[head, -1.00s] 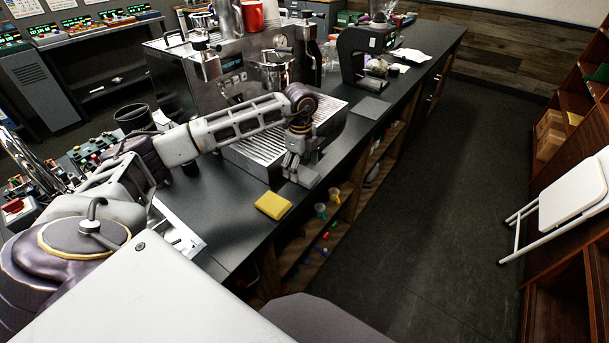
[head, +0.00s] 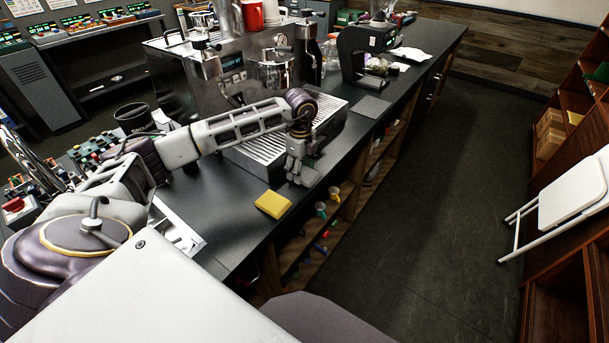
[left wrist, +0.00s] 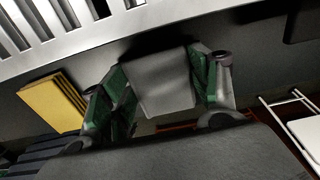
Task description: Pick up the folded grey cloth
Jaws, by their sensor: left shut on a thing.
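The folded grey cloth (head: 312,178) lies at the front edge of the dark counter, beside the espresso machine's drip tray. It also shows in the left wrist view as a grey folded piece (left wrist: 163,82) between the green-padded fingers. My left gripper (head: 299,178) reaches down over the counter edge and is shut on the cloth; the finger pads (left wrist: 160,92) sit at its two sides. The gripper hides part of the cloth in the head view. My right gripper is not in view.
A yellow folded cloth (head: 273,204) lies on the counter near my gripper. The espresso machine's slatted drip tray (head: 262,151) is just behind it. A black grinder (head: 356,55) stands farther along. Open shelves with cups (head: 321,209) are below the counter edge.

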